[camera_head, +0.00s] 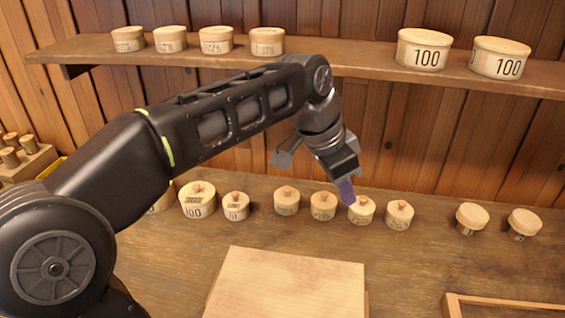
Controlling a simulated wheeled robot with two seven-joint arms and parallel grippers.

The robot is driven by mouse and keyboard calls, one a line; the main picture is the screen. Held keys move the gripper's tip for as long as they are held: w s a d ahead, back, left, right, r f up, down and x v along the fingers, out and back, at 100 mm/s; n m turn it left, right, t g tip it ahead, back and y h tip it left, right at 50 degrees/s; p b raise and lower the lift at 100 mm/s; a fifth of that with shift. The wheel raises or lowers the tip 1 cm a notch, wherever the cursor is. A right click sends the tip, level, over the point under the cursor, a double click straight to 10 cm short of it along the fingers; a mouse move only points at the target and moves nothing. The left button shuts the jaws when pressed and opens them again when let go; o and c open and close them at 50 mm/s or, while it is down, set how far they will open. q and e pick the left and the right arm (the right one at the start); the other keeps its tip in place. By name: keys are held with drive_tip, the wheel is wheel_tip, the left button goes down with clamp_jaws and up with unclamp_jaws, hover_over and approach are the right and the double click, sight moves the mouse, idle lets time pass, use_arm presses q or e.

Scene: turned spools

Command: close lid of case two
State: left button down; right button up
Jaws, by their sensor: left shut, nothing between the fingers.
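Several small round lidded wooden cases with knobs stand in a row on the bench. From left to right, four near the middle are a case (287,206), a second case (323,210), a third case (365,215) and a fourth case (400,219). I cannot tell which one is case two. My left gripper (347,192) points down with its fingers shut and empty, at the third case's left side and partly in front of it. Whether it touches that case is unclear. My right gripper is out of view.
Larger cases marked 100 (197,207) and 10 (236,212) stand left of the row. Two lidded pots (471,222) (523,229) stand at the right. A pale board (285,285) lies in front, and a tray rim (500,299) is front right. A shelf (370,65) runs above.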

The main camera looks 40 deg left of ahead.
use_arm(q)
wheel_tip(320, 180, up, 2)
drive_tip(key=shift+r+p, duration=0.2)
drive_tip(key=shift+p, duration=0.55)
